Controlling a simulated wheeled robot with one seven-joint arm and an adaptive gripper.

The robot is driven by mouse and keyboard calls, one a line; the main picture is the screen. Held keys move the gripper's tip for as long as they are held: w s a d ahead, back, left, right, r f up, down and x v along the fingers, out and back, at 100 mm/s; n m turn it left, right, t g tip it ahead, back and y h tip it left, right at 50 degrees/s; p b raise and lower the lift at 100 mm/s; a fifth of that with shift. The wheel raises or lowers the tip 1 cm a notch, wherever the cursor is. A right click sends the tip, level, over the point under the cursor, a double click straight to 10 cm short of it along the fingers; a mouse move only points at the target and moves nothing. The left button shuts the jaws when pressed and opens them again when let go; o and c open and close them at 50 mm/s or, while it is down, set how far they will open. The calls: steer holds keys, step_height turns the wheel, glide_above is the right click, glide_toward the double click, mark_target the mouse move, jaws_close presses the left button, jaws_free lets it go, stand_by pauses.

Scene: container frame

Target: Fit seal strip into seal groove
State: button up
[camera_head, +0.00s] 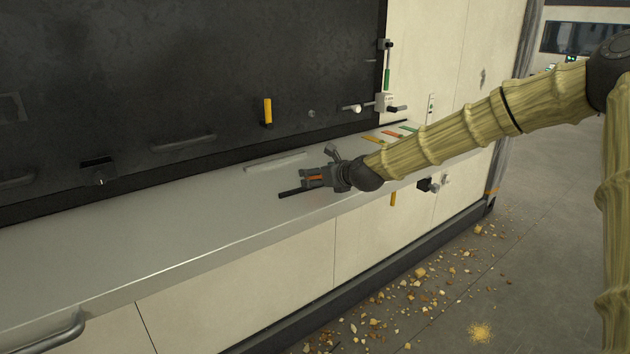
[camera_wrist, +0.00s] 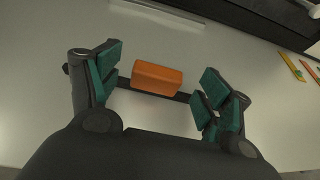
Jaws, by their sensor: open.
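The seal strip appears to be the thin dark bar (camera_head: 289,194) lying on the grey counter, with an orange block (camera_wrist: 157,78) on its middle. The bar (camera_wrist: 124,83) also shows in the wrist view. My gripper (camera_wrist: 158,80) is open, with its green-padded fingers on either side of the orange block and gaps on both sides. In the head view my gripper (camera_head: 313,179) is low over the counter. A pale raised bar (camera_head: 275,161) behind it may hold the seal groove; I cannot make out a slot. It also shows at the top of the wrist view (camera_wrist: 160,13).
The counter (camera_head: 170,235) is clear to the left. A dark upright panel (camera_head: 190,80) with handles and a yellow grip (camera_head: 267,111) rises behind it. Coloured strips (camera_head: 379,137) lie on the counter to the right. Rubble (camera_head: 400,310) litters the floor in front.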

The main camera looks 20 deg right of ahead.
steer(key=shift+p+x, duration=0.45)
steer(key=shift+x, duration=1.05)
steer(key=shift+s, duration=0.1)
steer(key=c, duration=1.1)
